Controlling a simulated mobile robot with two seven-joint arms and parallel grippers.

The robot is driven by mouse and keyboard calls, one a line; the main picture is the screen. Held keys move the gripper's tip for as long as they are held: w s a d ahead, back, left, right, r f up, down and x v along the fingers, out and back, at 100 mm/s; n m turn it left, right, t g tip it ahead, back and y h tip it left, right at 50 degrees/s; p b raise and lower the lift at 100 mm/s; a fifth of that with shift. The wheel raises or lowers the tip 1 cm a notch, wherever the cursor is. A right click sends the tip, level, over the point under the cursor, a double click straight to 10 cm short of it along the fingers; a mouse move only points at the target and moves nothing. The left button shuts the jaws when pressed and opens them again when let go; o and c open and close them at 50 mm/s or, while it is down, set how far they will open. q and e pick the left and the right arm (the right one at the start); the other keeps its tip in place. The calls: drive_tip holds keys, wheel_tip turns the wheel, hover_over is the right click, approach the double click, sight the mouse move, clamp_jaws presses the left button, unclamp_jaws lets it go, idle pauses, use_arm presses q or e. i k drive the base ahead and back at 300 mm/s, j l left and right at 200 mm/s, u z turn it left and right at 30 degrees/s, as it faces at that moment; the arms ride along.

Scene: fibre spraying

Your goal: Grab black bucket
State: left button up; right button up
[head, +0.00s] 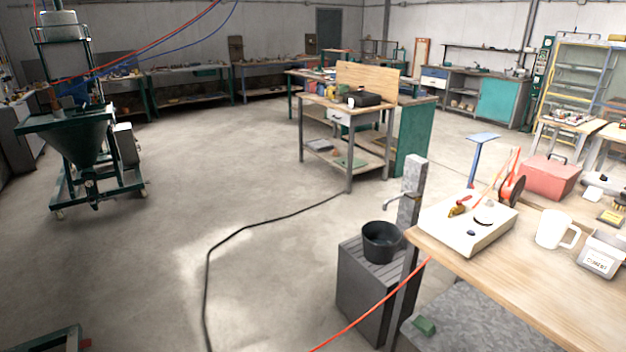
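The black bucket (382,242) stands upright on top of a dark grey slatted box (363,290), right of the middle in the head view. A grey post with a tap (411,185) rises just behind and to the right of it, and the spout is above the bucket's far side. The bucket looks empty, though its bottom is dark. Neither of my grippers shows in the head view.
A wooden workbench (560,275) stands close to the right of the bucket, with a white mug and a red toolbox (550,176) on it. A red hose (375,306) runs past the box's front. A black cable (240,229) lies on the open floor to the left.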

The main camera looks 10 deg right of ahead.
sight(381, 240)
drive_tip(key=i+j+u, duration=0.15)
drive_tip(key=i+u, duration=0.2)
drive_tip(key=i, duration=0.35)
drive_tip(key=i+l+u, duration=0.1)
drive_tip(key=i+u, duration=0.2)
drive_tip(key=i, duration=0.45)
drive_tip(key=i+z, duration=0.75)
drive_tip(key=i+j+z, duration=0.2)
drive_tip(key=i+z, duration=0.15)
drive_tip(key=i, duration=0.15)
